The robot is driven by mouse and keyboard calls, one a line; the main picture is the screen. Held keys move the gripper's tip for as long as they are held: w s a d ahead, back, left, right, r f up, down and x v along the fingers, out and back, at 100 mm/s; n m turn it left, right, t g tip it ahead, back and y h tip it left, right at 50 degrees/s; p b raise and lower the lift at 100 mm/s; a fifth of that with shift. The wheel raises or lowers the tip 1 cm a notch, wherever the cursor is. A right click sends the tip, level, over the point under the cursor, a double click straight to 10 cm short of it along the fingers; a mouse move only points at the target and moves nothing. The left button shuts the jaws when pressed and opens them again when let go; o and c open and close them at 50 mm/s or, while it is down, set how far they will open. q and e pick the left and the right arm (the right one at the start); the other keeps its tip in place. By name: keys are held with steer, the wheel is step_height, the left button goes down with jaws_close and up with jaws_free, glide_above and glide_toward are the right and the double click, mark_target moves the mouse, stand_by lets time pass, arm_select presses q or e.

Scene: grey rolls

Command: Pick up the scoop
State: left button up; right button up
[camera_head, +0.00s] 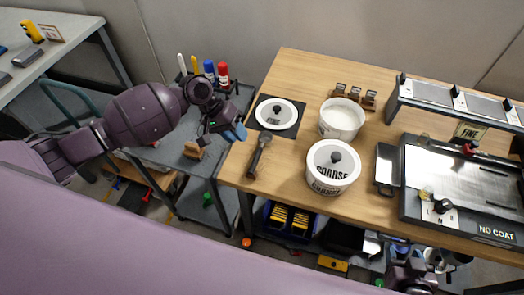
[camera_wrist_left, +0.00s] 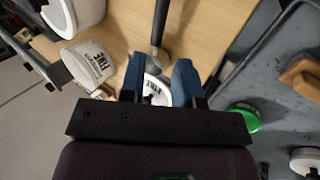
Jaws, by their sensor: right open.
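The scoop (camera_head: 260,155) looks like a dark, long-handled tool lying on the wooden table near its left edge. In the left wrist view a dark rod with a rounded end (camera_wrist_left: 158,40), apparently the scoop, lies just beyond the fingertips. My left gripper (camera_head: 236,133) has blue fingertips and hangs just left of the scoop, by the table edge. In the left wrist view its fingers (camera_wrist_left: 160,78) are apart, with nothing gripped between them. My right gripper (camera_head: 412,277) is low at the bottom right, beyond the table's front edge, partly cut off; it is open.
A white lid (camera_head: 279,113) on a dark mat, an open white tub (camera_head: 341,118) and a lidded COARSE tub (camera_head: 332,166) stand right of the scoop. A black-framed tray (camera_head: 462,185) fills the table's right. A grey cart (camera_head: 180,150) with bottles stands left.

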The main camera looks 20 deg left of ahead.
mark_target(256, 155)
arm_select(q)
steer(key=x, duration=1)
steer(key=shift+w+d+f, duration=0.1)
steer(key=shift+d+f, duration=0.1)
steer(key=shift+f, duration=0.05)
jaws_close()
steer(key=shift+r, duration=0.1)
step_height(256, 155, up, 20)
steer(key=p, duration=0.1)
stand_by(0.4)
